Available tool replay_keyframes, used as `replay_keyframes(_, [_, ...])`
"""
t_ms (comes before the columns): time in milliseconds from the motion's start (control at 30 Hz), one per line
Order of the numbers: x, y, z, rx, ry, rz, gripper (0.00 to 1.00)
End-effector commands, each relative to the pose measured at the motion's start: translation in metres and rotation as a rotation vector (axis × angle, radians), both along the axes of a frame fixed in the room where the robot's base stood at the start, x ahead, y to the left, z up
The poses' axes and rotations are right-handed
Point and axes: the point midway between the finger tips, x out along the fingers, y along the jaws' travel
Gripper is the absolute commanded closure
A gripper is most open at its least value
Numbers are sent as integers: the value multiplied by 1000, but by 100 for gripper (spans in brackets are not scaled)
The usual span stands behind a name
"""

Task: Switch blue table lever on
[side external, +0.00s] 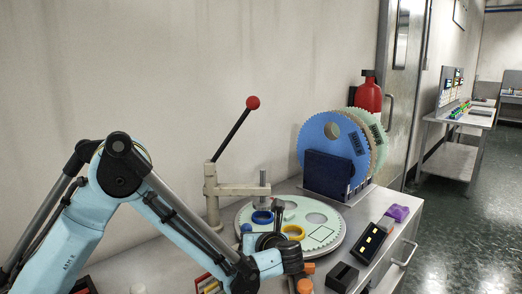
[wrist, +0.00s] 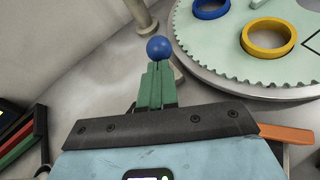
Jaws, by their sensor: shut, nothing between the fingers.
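The blue ball knob of the table lever (wrist: 158,48) is in the upper middle of the wrist view, right at my fingertips. In the side view the blue knob (side external: 246,228) shows just left of my dark wrist, at the near left of the round plate. My gripper (wrist: 156,68) has green fingers, shut together with nothing between them. The fingertips overlap the knob's lower edge in the wrist view; I cannot tell whether they touch it. The lever's stem is hidden behind the fingers, so its position is unclear. In the side view my fingers are hidden behind my wrist.
A toothed round plate (side external: 245,218) carries a blue ring (side external: 262,217) and a yellow ring (side external: 292,232). A red-knobbed lever (side external: 253,102) rises behind. A rack (side external: 325,172) holds large discs. Orange-tipped items (side external: 305,268) lie close right of my wrist.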

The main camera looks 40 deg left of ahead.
Motion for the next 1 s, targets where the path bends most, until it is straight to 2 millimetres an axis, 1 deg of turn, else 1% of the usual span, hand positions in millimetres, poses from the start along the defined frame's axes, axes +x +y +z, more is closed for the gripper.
replay_keyframes(33, [-1, 6, 5, -43, 1, 4, 100])
replay_keyframes(200, [-1, 21, 15, -199, -1, 6, 100])
replay_keyframes(500, [-1, 52, 26, -485, -4, 8, 100])
replay_keyframes(800, [0, 81, 28, -745, -5, 6, 100])
replay_keyframes(1000, [0, 95, 26, -875, -4, 3, 100])
